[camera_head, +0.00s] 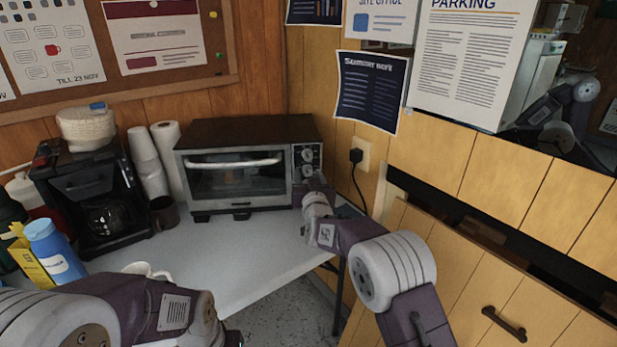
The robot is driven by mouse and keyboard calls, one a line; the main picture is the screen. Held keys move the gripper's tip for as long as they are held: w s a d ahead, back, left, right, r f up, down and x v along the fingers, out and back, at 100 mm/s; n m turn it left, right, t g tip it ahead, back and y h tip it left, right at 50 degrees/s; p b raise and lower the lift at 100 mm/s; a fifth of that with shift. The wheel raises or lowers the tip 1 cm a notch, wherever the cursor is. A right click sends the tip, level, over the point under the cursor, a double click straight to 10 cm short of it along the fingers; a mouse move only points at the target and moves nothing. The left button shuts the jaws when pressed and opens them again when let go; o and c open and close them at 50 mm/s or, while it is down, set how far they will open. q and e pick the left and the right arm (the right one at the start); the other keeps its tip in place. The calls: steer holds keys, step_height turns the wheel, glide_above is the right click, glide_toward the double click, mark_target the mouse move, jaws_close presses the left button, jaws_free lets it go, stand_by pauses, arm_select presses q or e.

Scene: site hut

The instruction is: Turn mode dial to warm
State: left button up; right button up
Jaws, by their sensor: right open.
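The toaster oven (250,136) stands at the back of the white table, its glass door shut under a light handle. Its control panel on the right side of the front has round dials in a column: an upper dial (307,155) and one below it (308,170). Dial labels are too small to read, so I cannot tell which is the mode dial or where it points. My right gripper (316,187) is at the lower part of this panel, open, and hides what lies there. I cannot tell whether it touches a dial. My left arm is at the bottom left; its gripper is out of view.
A coffee maker (93,195), stacked white cups (147,163) and a dark mug (164,212) stand left of the oven. A blue bottle (54,250) and yellow box (29,262) are at far left. The table (235,255) is clear before the oven. A plug (355,156) is right.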

jaws_close()
steer(key=shift+r+n+p, duration=0.1)
steer(key=shift+n+p, duration=0.55)
steer(key=shift+n, duration=0.15)
steer(key=shift+d+n+p, duration=0.1)
steer(key=shift+n+p, duration=0.7)
steer(key=shift+n, duration=0.4)
steer(key=n+p, duration=0.1)
steer(key=n, duration=0.2)
steer(key=shift+p, duration=0.35)
steer(key=shift+n+p, duration=0.5)
steer(key=shift+n, duration=1.1)
